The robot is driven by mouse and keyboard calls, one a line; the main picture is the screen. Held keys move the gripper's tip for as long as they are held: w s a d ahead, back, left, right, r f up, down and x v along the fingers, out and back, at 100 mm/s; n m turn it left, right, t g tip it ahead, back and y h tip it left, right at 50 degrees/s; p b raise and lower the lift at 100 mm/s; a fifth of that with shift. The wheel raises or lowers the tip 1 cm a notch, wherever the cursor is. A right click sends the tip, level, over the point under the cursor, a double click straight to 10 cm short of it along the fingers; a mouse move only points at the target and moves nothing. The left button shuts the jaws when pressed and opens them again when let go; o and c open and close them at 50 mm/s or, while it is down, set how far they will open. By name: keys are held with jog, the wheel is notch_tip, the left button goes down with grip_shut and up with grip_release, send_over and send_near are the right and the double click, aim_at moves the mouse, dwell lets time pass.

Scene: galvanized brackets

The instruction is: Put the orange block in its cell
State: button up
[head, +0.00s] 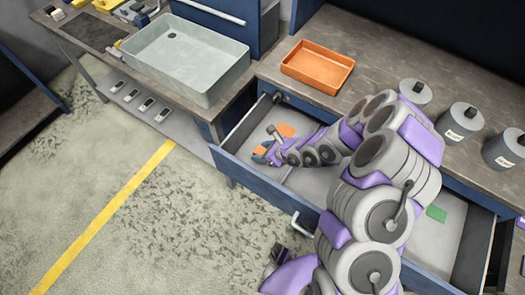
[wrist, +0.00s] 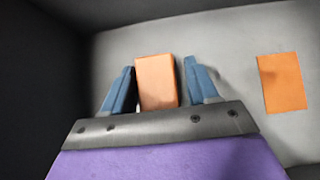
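The orange block (wrist: 157,80) stands in the drawer between the two blue fingers of my gripper (wrist: 160,75) in the wrist view. The left finger is at or very near the block's side, and a narrow gap shows on the right. The fingers look open around it. In the head view my gripper (head: 268,145) reaches down into the left part of the open drawer, with the block (head: 260,150) at its fingers. A flat orange patch (wrist: 282,82), likely the orange cell, lies on the drawer floor to the right; it also shows in the head view (head: 287,130).
The open drawer (head: 250,180) has raised walls close around my gripper. A green patch (head: 436,213) lies at its right end. On the bench above are an orange tray (head: 318,66), a grey basin (head: 187,57) and several grey canisters (head: 460,122).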

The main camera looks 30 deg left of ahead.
jog(key=shift+o, duration=0.7)
jog(key=shift+d, duration=0.25)
jog(key=shift+o, duration=0.2)
jog(key=shift+d+r, duration=0.15)
jog(key=shift+d, duration=0.45)
jog(key=shift+d+r, duration=0.25)
jog(key=shift+r, duration=0.25)
jog(key=w+p+v, duration=0.1)
jog(key=p+v, duration=0.1)
jog(key=v, duration=0.9)
jog(key=s+a+r+n+y, duration=0.1)
jog(key=s+r+n+y, duration=0.2)
jog(key=r+n, duration=1.2)
jog(key=s+d+r+n+g+h, duration=0.1)
jog(key=s+d+r+h, duration=0.2)
jog(key=s+d, duration=0.4)
jog(key=s+d+r+n+h, duration=0.1)
jog(key=s+d+r+h, duration=0.3)
jog(key=d, duration=0.8)
jog(key=s+d+r+n+g+h, duration=0.1)
jog(key=s+d+r+h, duration=0.2)
jog(key=s+d, duration=0.6)
jog(key=shift+s+d+r+n+g+h, duration=0.35)
jog(key=shift+d+h, duration=0.25)
jog(key=shift+h, duration=0.4)
